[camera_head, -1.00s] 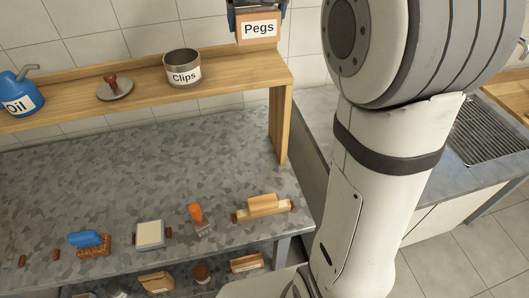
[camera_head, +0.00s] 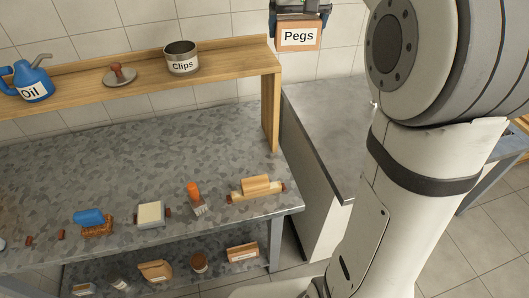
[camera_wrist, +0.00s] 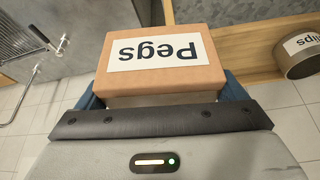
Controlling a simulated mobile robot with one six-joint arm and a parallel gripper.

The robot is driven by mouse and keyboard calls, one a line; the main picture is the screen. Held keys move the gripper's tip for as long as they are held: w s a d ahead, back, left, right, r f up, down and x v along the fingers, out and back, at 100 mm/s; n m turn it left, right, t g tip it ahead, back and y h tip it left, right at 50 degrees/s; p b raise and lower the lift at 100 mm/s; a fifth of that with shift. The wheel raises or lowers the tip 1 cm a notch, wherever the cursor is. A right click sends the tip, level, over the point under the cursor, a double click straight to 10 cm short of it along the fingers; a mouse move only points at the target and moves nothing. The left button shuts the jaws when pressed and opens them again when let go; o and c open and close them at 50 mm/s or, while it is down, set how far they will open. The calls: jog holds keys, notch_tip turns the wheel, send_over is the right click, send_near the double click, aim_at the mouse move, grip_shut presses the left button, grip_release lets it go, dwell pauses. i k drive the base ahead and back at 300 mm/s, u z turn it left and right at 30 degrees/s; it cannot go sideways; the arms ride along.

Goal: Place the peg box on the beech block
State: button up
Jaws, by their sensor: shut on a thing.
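The peg box (camera_head: 300,38), a tan box with a white "Pegs" label, hangs in my gripper (camera_head: 301,8) at the top of the head view, just right of the shelf's end. In the wrist view the peg box (camera_wrist: 160,62) fills the middle, its label upside down, between the blue fingers of my gripper (camera_wrist: 161,92). A pale wooden block (camera_head: 256,185), possibly the beech block, lies on a light bar with red-brown ends at the bench's right front. The peg box is well above and behind it, apart from it.
A wooden shelf (camera_head: 140,82) carries an oil can (camera_head: 32,84), a handled disc (camera_head: 119,76) and a clips tin (camera_head: 181,58). The bench front holds a blue-topped brush (camera_head: 92,222), a pale square block (camera_head: 151,213) and an orange-handled brush (camera_head: 196,200). The bench middle is clear.

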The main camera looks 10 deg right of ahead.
aim_at(256, 181)
jog(key=u, duration=0.3)
jog(key=i, duration=0.1)
jog(key=z, duration=2.65)
jog(key=k, duration=2.2)
jog(key=u, duration=1.1)
jog(key=i, duration=1)
